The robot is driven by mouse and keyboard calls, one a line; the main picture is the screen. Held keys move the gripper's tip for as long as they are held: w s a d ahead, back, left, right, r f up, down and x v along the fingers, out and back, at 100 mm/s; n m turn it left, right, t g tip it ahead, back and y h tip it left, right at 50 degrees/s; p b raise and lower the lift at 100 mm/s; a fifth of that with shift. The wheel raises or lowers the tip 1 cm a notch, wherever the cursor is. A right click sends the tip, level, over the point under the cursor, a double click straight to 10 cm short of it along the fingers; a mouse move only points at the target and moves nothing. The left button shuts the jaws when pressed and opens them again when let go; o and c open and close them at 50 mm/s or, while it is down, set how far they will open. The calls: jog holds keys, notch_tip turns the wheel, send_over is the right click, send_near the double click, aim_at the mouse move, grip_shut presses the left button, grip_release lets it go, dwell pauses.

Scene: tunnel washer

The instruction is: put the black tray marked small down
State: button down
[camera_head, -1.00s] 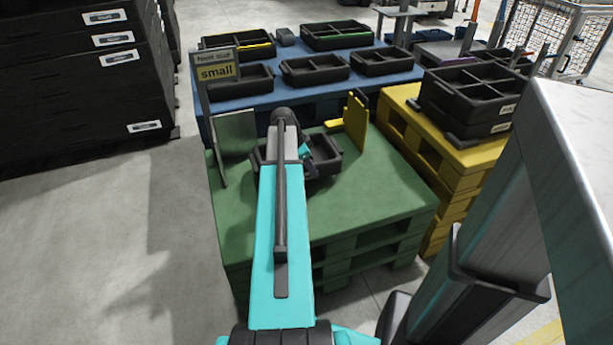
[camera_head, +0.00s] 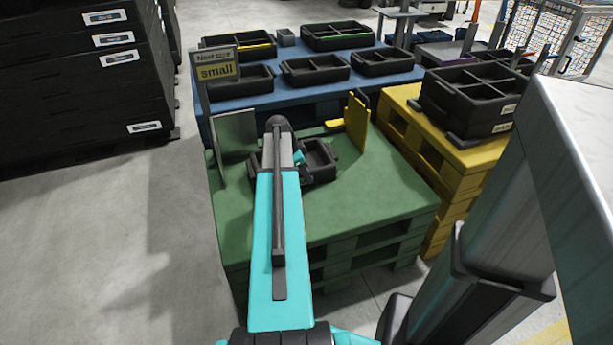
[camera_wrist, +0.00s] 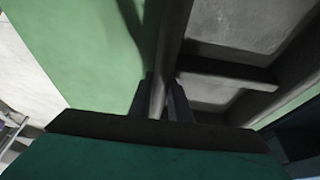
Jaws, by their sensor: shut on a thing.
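The black tray (camera_head: 322,160) shows in the head view at the back middle of the green pallet stack (camera_head: 370,205). My arm covers its left part, and no label on it can be read. My gripper (camera_wrist: 160,98) is shut on one wall of the tray, whose grey inside and divider (camera_wrist: 230,72) fill the right of the wrist view. The green surface shows to the left of that wall. I cannot tell whether the tray touches the pallet top or hangs just above it.
A sign reading "small" (camera_head: 217,72) and a grey plate (camera_head: 235,135) stand at the left edge. A yellow upright plate (camera_head: 356,122) stands behind right. A blue platform (camera_head: 262,100) with several trays lies behind. A yellow pallet (camera_head: 440,140) carries stacked trays. The green front is clear.

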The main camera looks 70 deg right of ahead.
jog(key=shift+f, duration=0.15)
jog(key=c, duration=1.6)
grip_release()
jog(key=shift+c, duration=0.2)
jog(key=p+v, duration=0.2)
jog(key=v, duration=1)
